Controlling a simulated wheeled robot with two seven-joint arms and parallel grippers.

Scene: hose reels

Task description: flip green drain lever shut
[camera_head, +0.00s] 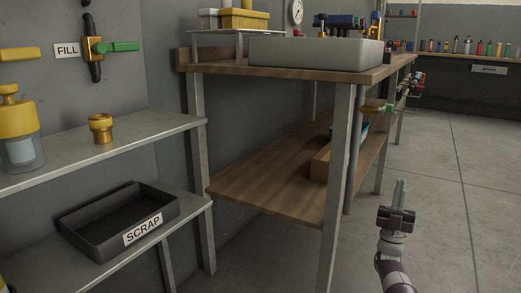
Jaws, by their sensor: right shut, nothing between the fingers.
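A small green lever (388,107) shows at the right side of the wooden bench, beside a yellow fitting (371,109) just behind the front metal leg. It is small and far off, and I cannot read a label on it or tell its setting. Another green lever (122,47) sticks out to the right from a brass and black valve on the wall, next to a FILL label (67,50). My right gripper (400,183) is shut and empty, pointing up, in front of and below the bench-side green lever and apart from it. My left gripper is out of view.
The wooden bench (265,190) carries a grey basin (315,53) on top. A black SCRAP tray (75,222) and a brass fitting (101,128) sit on metal shelves at left. The metal bench leg (335,200) stands left of my right gripper. The floor (455,190) at right is clear.

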